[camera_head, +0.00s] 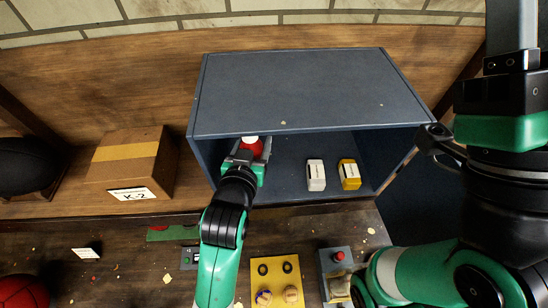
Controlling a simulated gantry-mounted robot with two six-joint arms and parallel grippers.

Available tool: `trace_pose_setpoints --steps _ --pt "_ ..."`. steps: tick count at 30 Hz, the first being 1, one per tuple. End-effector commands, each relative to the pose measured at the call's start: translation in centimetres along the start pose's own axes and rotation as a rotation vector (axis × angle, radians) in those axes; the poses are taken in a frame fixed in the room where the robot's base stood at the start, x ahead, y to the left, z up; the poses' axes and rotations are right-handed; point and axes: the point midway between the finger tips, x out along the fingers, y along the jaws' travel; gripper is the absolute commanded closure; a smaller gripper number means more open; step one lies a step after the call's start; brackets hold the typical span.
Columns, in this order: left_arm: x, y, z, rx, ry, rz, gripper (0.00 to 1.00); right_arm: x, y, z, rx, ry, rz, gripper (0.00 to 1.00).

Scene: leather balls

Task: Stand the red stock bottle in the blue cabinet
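The blue cabinet (295,95) stands at the back with its open front towards me. My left gripper (251,153) reaches into the left part of its opening. It appears shut on the red stock bottle (256,148), which has a white cap just under the cabinet's top front edge. The bottle's lower part is hidden by the gripper, so I cannot tell whether it touches the cabinet floor. My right arm fills the right side; its gripper is not visible.
A white bottle (316,175) and a yellow bottle (349,174) stand inside the cabinet to the right, with bare floor left of them. A cardboard box (125,165) is left of the cabinet. A yellow plate (276,272) and a red-button box (338,256) lie in front.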

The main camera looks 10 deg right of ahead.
Motion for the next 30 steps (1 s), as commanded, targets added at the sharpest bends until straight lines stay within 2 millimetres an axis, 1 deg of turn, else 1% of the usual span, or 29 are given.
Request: trace_pose_setpoints --steps 1,2,3,7,13,15,21,25,26,27,30 --pt "0.5 0.0 1.5 0.0 0.001 0.0 1.0 -1.2 0.0 1.1 0.0 -0.001 0.0 0.72" --pt "0.4 0.0 1.4 0.0 -0.002 0.0 1.0 -0.5 0.0 0.5 0.0 -0.002 0.0 0.72" --pt "0.5 0.0 1.7 0.0 -0.002 0.0 1.0 -0.3 0.0 0.3 0.0 -0.002 0.0 0.72" --pt "0.7 0.0 2.2 0.0 0.0 0.0 1.0 -0.2 0.0 0.2 0.0 0.0 0.0 0.72" --pt "1.6 0.0 5.2 -0.001 -0.002 0.0 1.0 0.0 0.0 0.0 0.0 0.0 0.0 0.72" --pt "1.7 0.0 5.6 -0.001 0.001 0.0 1.0 0.0 0.0 0.0 0.0 0.0 0.0 0.72" --pt "1.7 0.0 5.6 -0.001 0.003 0.0 1.0 -0.1 0.0 0.1 0.0 -0.001 0.0 0.72" --pt "1.9 0.0 6.0 0.0 0.002 0.0 1.0 -0.3 0.0 0.3 0.0 -0.001 0.0 0.72" --pt "1.8 0.0 6.0 0.0 0.0 0.0 0.31 -0.2 0.0 0.2 0.0 -0.001 0.0 0.72" --pt "1.8 0.0 5.9 0.0 0.0 0.0 0.24 -0.2 0.0 0.2 0.0 -0.001 0.0 0.72" --pt "1.8 0.0 5.9 0.0 0.0 0.0 0.07 -0.2 0.0 0.2 0.0 -0.001 0.0 0.72"
